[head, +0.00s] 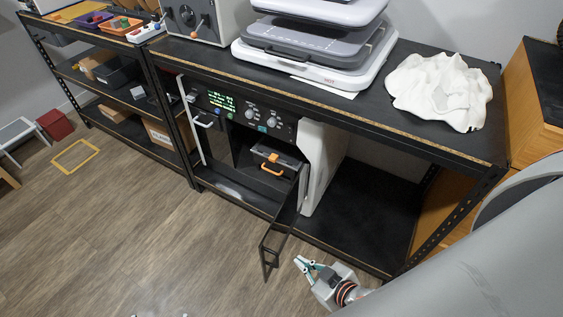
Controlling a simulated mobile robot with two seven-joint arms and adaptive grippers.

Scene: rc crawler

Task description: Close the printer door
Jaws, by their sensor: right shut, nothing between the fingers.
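The printer (240,115) is a white and black machine on the lower level of the black workbench, with a lit green display and several knobs on its front panel. Its dark-framed door (285,222) stands wide open, swung out from the right side of the front past the shelf edge. A dark handle-like frame (270,258) is at its outer end. The printer's inside shows, with a dark unit bearing an orange handle (272,165). My right gripper (305,263) is shut and empty, just right of the door's outer end; contact cannot be told.
The workbench top (390,75) holds a grey-white machine (310,40) and a crumpled white cloth (437,90). The lower shelf right of the printer (365,215) is bare. Wooden floor (140,230) left of the door is clear. A wooden cabinet (535,95) stands at right.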

